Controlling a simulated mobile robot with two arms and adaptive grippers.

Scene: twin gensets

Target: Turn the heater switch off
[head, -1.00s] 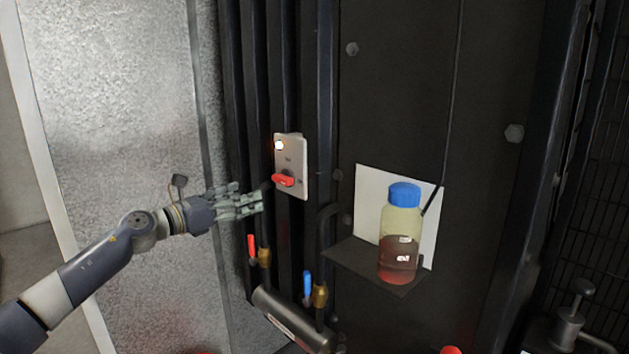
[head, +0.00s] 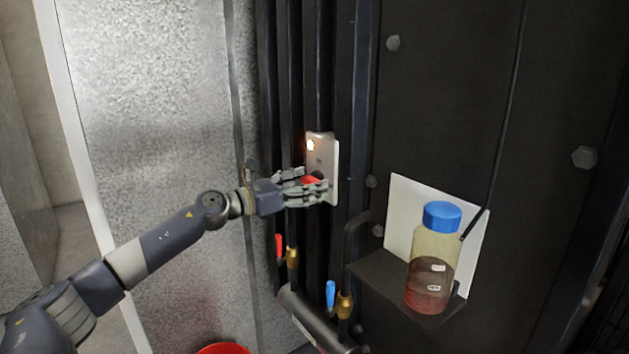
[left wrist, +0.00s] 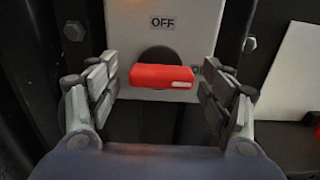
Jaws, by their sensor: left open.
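The heater switch is a red knob (left wrist: 161,76) on a light plate (head: 327,158) fixed to the dark panel. In the left wrist view the knob lies level, crosswise, with a white mark at its right end. An "OFF" label (left wrist: 163,22) is above it. A lamp (head: 311,145) at the plate's top is lit. My left gripper (head: 316,187) is at the plate, its fingers partly hiding the knob in the head view. In the left wrist view the left gripper (left wrist: 158,88) is open, one finger on each side of the knob. Contact cannot be told. My right gripper is out of view.
A bottle (head: 432,262) with a blue cap stands on a small dark shelf (head: 378,271) to the right. Below the switch are a red-handled valve (head: 279,246) and a blue-handled valve (head: 331,294) over a dark cylinder. Vertical dark bars run behind the plate.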

